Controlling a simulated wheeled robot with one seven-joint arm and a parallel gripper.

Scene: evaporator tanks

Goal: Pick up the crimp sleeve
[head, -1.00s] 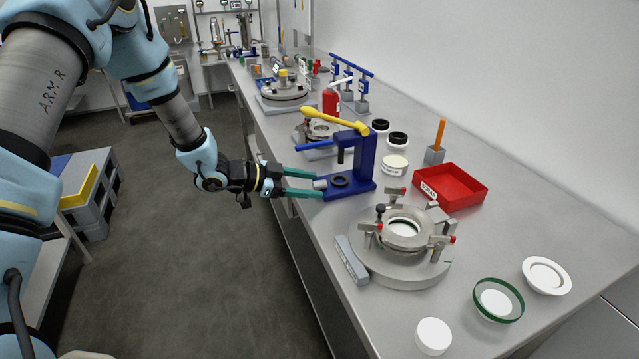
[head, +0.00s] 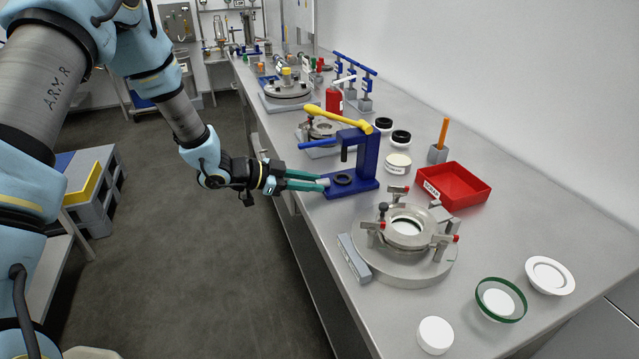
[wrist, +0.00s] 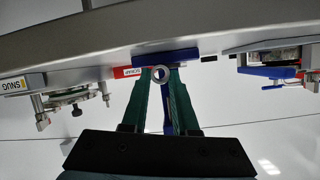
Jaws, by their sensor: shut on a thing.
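The crimp sleeve (wrist: 160,73) is a small grey ring between my fingertips in the wrist view. It also shows as a small grey piece (head: 323,182) at the fingertips in the head view, partly hidden by them. My gripper (head: 321,184) has green fingers and is shut on the sleeve, at the left end of the blue press base; in the wrist view the fingertips (wrist: 160,71) sit on both sides of it. I cannot tell whether the sleeve still touches the base. The blue press (head: 367,162) with a yellow lever stands at the bench's front edge.
A round metal clamp fixture (head: 405,249) stands nearer, right of the press. The floor left of the bench is open.

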